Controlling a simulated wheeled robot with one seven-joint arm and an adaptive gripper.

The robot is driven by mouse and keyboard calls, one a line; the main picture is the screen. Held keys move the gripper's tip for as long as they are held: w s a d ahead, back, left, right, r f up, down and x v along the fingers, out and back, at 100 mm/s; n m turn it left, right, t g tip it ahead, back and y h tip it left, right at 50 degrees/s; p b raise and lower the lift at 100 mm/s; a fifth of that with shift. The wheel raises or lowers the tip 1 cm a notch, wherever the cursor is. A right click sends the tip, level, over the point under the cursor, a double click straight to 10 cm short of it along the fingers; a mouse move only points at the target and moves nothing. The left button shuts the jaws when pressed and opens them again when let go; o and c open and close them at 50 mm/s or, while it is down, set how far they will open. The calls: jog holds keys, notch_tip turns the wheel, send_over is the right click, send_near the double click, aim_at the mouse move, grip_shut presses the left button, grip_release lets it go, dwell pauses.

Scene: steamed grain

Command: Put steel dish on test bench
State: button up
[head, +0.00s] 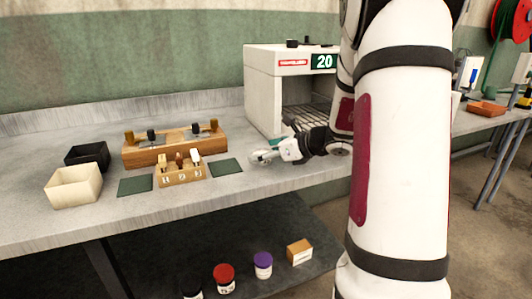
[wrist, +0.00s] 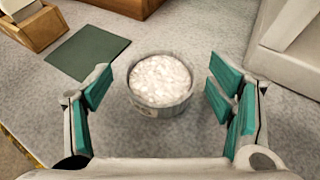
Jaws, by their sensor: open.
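The steel dish (wrist: 161,110) is a round metal dish full of white grains. In the wrist view it stands upright on the grey bench top (wrist: 210,40), between my gripper's two teal-padded fingers. My gripper (wrist: 163,95) is open, with a gap on both sides of the dish. In the head view my gripper (head: 268,156) is low over the bench top (head: 250,187), in front of the white oven-like box. The dish (head: 262,158) is small there and partly hidden by the gripper.
The white box (head: 262,85) with a wire rack and a "20" display stands behind my gripper. Wooden holders (head: 180,174), dark green mats (head: 226,167), a cream bin (head: 74,187) and a black bin (head: 88,155) are to the left. Jars (head: 263,264) are on the lower shelf.

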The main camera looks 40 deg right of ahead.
jog(key=p+v, duration=0.1)
jog(key=v, duration=0.3)
jog(key=shift+s+d, duration=0.1)
jog(key=s+d+p, duration=0.1)
jog(key=s+d, duration=0.1)
jog(key=s, duration=0.9)
jog(key=s+a+r+n+g+y, duration=0.1)
jog(key=a+r+n+g+y, duration=0.1)
jog(key=a+n, duration=0.45)
jog(key=s+a+r+n+g+y, duration=0.1)
jog(key=a+r+n+g, duration=0.15)
jog(key=a, duration=0.65)
jog(key=s+a+r+n+g+y, duration=0.1)
jog(key=s+a+n+g+y, duration=0.1)
jog(key=a+n, duration=0.45)
jog(key=s+a+n+g+h, duration=0.2)
jog(key=s+a+n+g, duration=0.3)
jog(key=s+a+n, duration=0.4)
jog(key=s+d+f+n+h, duration=0.1)
jog(key=s+d+n+h, duration=0.2)
jog(key=s+n+h, duration=0.3)
jog(key=s+n, duration=0.2)
jog(key=s, duration=0.1)
jog(key=shift+s+f, duration=0.25)
jog(key=shift+s, duration=0.15)
jog(key=shift+d+n, duration=0.15)
jog(key=shift+n, duration=0.1)
